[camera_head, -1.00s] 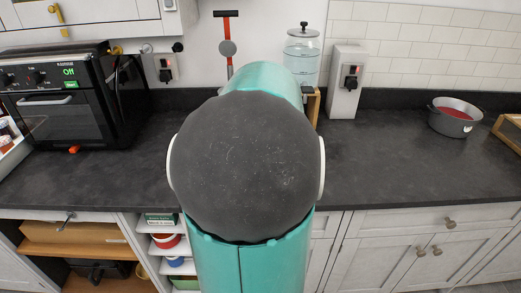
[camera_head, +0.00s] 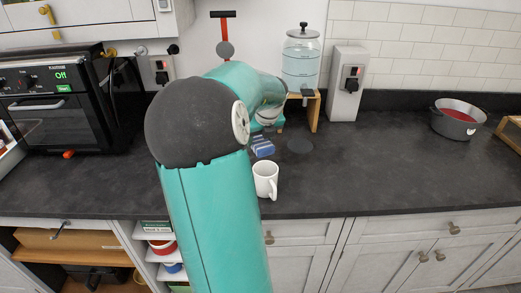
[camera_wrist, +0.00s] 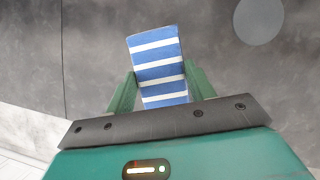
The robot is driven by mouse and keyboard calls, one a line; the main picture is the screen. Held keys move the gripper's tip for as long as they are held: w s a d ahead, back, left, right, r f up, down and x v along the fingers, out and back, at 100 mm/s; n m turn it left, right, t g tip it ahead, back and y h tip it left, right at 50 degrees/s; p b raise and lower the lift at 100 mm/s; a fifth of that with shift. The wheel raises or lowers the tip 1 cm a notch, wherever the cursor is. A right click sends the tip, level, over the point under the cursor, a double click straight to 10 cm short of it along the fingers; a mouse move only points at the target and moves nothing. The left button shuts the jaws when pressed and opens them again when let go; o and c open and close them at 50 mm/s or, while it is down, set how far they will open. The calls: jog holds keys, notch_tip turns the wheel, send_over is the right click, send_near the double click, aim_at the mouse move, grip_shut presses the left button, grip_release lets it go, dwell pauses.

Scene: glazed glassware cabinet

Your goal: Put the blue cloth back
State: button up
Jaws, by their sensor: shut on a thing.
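The blue cloth is striped blue and white. In the wrist view the blue cloth (camera_wrist: 158,62) is held between the two green fingers of my gripper (camera_wrist: 161,92), and it sticks out past the fingertips. In the head view the blue cloth (camera_head: 262,146) shows above the dark worktop, just behind a white mug. My gripper is mostly hidden there behind my teal arm. I cannot tell whether the cloth touches the worktop.
A white mug (camera_head: 265,180) stands near the worktop's front edge. A dark round disc (camera_head: 300,146) lies right of the cloth. A glass dispenser (camera_head: 301,60) stands on a wooden stand behind. The worktop (camera_head: 385,165) is clear to the right, up to a grey pot (camera_head: 457,118).

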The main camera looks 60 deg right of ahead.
jog(key=d+f, duration=0.1)
jog(key=f, duration=0.1)
jog(key=w+d+f, duration=0.1)
jog(key=d+f, duration=0.1)
jog(key=w+d+f, duration=0.1)
jog(key=d+f, duration=0.1)
jog(key=shift+w+d+f, duration=0.1)
jog(key=shift+w+f, duration=0.05)
jog(key=shift+f, duration=1.55)
jog(key=shift+w+f, duration=0.1)
jog(key=shift+f, duration=0.05)
jog(key=o, duration=0.9)
jog(key=v, duration=1.2)
jog(key=shift+d, duration=0.1)
